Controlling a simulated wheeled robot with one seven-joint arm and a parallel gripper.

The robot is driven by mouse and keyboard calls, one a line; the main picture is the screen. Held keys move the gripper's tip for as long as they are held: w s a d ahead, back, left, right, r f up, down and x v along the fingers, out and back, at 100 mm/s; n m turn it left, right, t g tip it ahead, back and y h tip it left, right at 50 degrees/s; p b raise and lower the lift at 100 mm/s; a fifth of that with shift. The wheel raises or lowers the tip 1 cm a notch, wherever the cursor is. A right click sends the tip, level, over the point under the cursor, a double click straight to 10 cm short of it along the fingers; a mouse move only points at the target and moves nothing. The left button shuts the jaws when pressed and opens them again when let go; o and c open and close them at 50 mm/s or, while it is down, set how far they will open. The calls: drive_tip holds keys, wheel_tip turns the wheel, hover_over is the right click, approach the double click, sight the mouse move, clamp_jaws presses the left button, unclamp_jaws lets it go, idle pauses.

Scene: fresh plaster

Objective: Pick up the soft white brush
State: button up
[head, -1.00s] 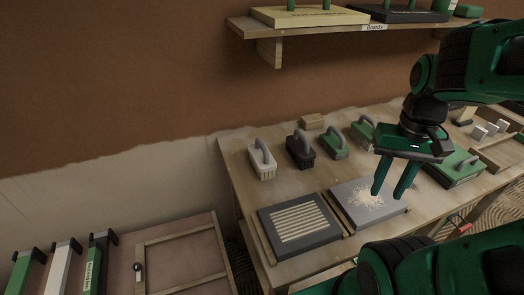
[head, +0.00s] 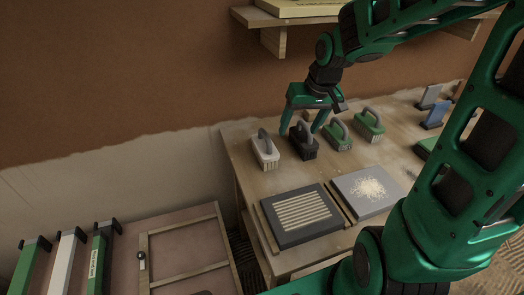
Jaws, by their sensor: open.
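The soft white brush (head: 265,151), a white block with a grey handle, stands at the left end of the row of brushes near the table's back left. My gripper (head: 301,131) is open, with its fingers pointing down around or just over the dark brush (head: 304,144), to the right of the white one. One finger is between the white and dark brushes; the other is on the dark brush's right side. I cannot tell whether they touch it. Nothing appears held, and the white brush is clear of the fingers.
Two green brushes (head: 339,133) (head: 369,125) stand right of the dark one. Two grey boards lie in front, one with stripes (head: 283,234) and one with a pale splatter (head: 389,202). A shelf (head: 300,22) overhangs the back. The wall is close behind.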

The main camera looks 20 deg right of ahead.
drive_tip(key=n+y, duration=0.1)
drive_tip(key=y, duration=0.1)
approach(263, 140)
drive_tip(key=f, duration=0.3)
drive_tip(key=shift+w+a+f+t, duration=0.1)
drive_tip(key=shift+w+a+t, duration=0.2)
drive_tip(key=shift+w+a, duration=0.1)
drive_tip(key=shift+x, duration=3.3)
drive_tip(key=shift+s, duration=0.15)
drive_tip(key=c, duration=1.2)
